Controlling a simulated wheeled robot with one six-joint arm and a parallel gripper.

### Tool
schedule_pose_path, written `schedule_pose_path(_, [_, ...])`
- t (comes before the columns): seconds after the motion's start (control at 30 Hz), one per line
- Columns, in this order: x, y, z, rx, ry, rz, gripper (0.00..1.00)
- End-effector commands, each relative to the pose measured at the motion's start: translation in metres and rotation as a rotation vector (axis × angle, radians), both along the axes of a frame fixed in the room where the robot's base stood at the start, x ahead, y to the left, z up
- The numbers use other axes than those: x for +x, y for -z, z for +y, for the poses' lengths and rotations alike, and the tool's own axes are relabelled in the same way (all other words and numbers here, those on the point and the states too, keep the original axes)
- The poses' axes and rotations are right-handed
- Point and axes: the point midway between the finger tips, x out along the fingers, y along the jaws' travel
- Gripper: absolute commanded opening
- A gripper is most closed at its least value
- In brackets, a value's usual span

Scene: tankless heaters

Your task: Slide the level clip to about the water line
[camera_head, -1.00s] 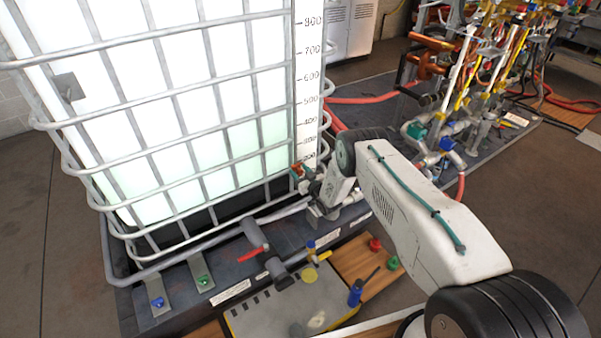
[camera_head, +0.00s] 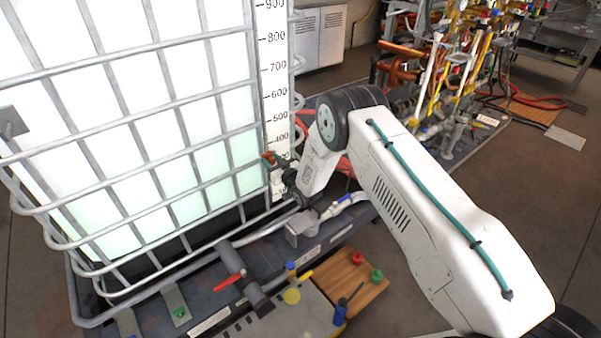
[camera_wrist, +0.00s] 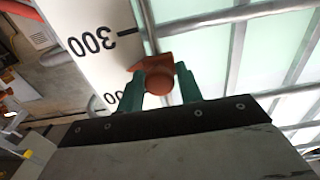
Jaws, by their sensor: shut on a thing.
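The tall white scale strip (camera_head: 274,76) with black numbers runs up the right front of the caged white tank (camera_head: 120,110). The orange-red level clip (camera_wrist: 158,75) sits at the strip's edge, a little below the 300 mark in the wrist view. My gripper (camera_wrist: 160,84) is shut on it with teal fingers on either side. In the head view, the clip (camera_head: 268,158) shows near the 300 label, with my arm just right of it. Pale green water (camera_head: 215,165) shows in the tank's lower part; its top edge is faint, roughly level with 400, above the clip.
Grey cage bars (camera_head: 130,105) cross the tank front close to my gripper. Below are a red-handled valve (camera_head: 232,277) and a wooden board (camera_head: 350,278) with small coloured caps. A pipe rack (camera_head: 440,80) stands behind right. Open floor lies at right.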

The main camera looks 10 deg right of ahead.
Motion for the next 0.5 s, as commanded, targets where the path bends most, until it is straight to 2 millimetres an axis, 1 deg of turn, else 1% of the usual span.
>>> schedule_pose_path(0.03, [-0.002, -0.014, 0.007, 0.001, -0.005, 0.001, 0.00])
schedule_pose_path(0.2, [-0.004, -0.050, 0.014, 0.001, -0.012, 0.003, 0.00])
schedule_pose_path(0.33, [-0.004, -0.069, 0.014, 0.000, -0.013, 0.004, 0.00])
schedule_pose_path(0.5, [-0.005, -0.080, 0.014, 0.000, -0.014, 0.006, 0.00])
